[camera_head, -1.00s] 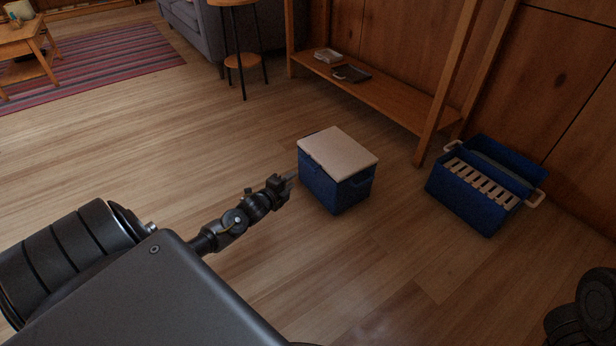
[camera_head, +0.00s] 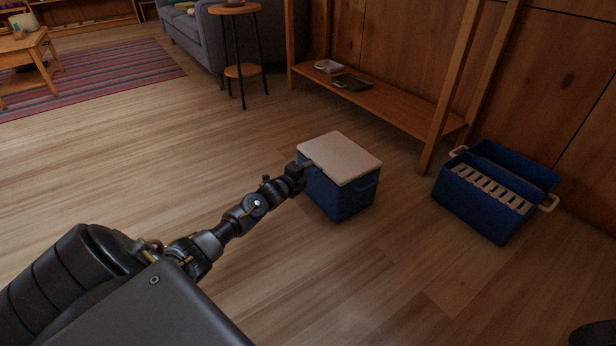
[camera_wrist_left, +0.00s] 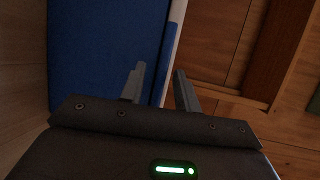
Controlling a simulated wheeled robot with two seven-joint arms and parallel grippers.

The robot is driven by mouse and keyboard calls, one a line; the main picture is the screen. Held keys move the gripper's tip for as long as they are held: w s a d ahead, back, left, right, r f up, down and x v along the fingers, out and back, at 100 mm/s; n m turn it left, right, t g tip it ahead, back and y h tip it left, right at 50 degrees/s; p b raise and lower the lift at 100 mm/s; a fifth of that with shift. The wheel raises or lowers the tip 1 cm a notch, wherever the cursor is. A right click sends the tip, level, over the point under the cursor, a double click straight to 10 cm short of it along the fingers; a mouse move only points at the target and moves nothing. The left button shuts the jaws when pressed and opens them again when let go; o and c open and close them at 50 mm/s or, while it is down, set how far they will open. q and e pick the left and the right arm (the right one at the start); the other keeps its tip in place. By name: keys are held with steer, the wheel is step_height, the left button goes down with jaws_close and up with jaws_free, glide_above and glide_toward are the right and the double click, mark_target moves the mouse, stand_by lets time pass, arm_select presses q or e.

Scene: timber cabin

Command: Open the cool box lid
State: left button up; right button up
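The cool box (camera_head: 340,198) is a blue box with a white lid (camera_head: 341,157), standing on the floor in the middle of the head view. The lid lies flat and shut. My left gripper (camera_head: 306,168) is at the lid's left corner. In the left wrist view, the blue side (camera_wrist_left: 100,50) fills the left, and the white lid edge (camera_wrist_left: 173,50) runs between the two spread fingers of the gripper (camera_wrist_left: 160,88). The fingers look apart, with a gap to the lid edge; contact is not clear.
An open blue container (camera_head: 475,207) with pale slats and handles stands to the right. Behind is a wooden shelf unit (camera_head: 400,107); a round side table (camera_head: 240,72) and grey sofa (camera_head: 205,30) are further back.

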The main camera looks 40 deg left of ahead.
arm_select(q)
steer(key=shift+w+f, duration=0.1)
steer(key=shift+w, duration=0.6)
jaws_close()
